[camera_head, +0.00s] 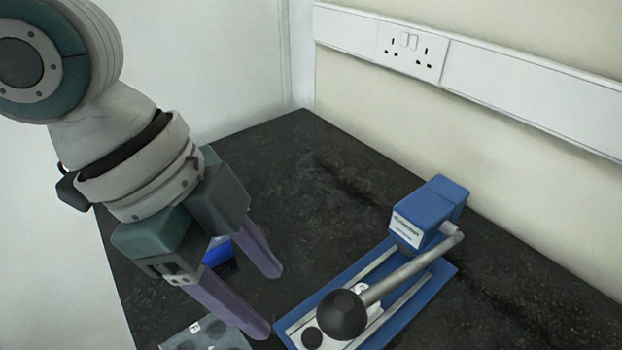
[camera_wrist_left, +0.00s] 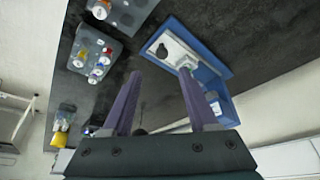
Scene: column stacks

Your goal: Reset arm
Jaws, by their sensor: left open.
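My left gripper (camera_head: 270,302) is open and empty, with its two purple fingers pointing down over the dark bench. It stands left of a blue bench device (camera_head: 430,212) and apart from it. The device has a blue base, a white label and a metal lever (camera_head: 408,271) ending in a dark ball knob (camera_head: 341,314). The knob hangs toward the front end of the base. How high it is above the base I cannot tell. In the left wrist view the open fingers (camera_wrist_left: 160,74) have the blue device (camera_wrist_left: 222,70) to their right. My right gripper is not in view.
A grey rack (camera_head: 185,340) shows at the bottom edge. A blue item (camera_head: 218,252) is partly hidden behind my fingers. The left wrist view shows grey racks with capped vials (camera_wrist_left: 97,52) and a yellow item (camera_wrist_left: 58,138). Walls bound the bench; its back middle is clear.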

